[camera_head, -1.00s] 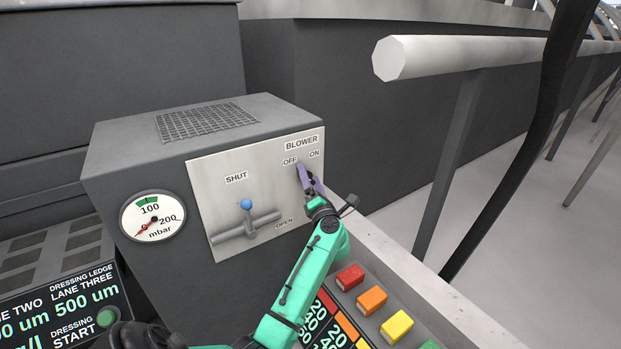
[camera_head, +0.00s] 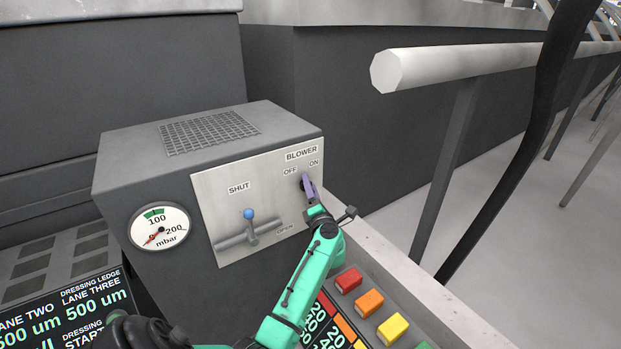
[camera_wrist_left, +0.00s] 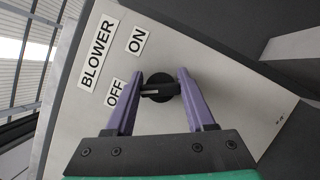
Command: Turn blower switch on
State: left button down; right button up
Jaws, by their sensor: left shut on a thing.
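The blower switch is a round black knob (camera_wrist_left: 165,84) with a bar and a pale mark on a light metal panel (camera_head: 222,205). In the left wrist view, its bar points left towards the OFF label (camera_wrist_left: 115,93); the ON label (camera_wrist_left: 137,40) is above. My left gripper (camera_head: 307,183) reaches the panel below the BLOWER label (camera_head: 301,154). Its purple fingers (camera_wrist_left: 157,80) are on both sides of the knob, shut on it. In the head view the fingers hide most of the knob. My right gripper is not in view.
A blue-tipped lever (camera_head: 249,214) between SHUT and OPEN is left of my left arm. A pressure gauge (camera_head: 159,229) is farther left. Coloured buttons, including a red one (camera_head: 348,279), lie below right. A pale rail (camera_head: 450,62) and a dark post (camera_head: 520,140) stand at right.

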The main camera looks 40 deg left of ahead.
pick_arm(q)
jog(key=m+h+p, duration=0.1)
jog(key=m+p, duration=0.2)
jog(key=p, duration=0.2)
jog(key=m+g+h+p, duration=0.1)
jog(key=m+p, duration=0.2)
jog(key=p, duration=0.3)
jog(key=m+g+h+p, duration=0.1)
jog(key=m+p, duration=0.2)
jog(key=p, duration=0.2)
jog(key=shift+f+m+g+p, duration=0.15)
jog(key=shift+m+g+p, duration=0.35)
jog(key=shift+m+p, duration=0.6)
jog(key=shift+f+m+h+p, duration=0.15)
jog(key=shift+m+h+p, duration=0.25)
jog(key=shift+m, duration=0.3)
jog(key=shift+g, duration=0.4)
jog(key=shift+c, duration=1.2)
grip_release()
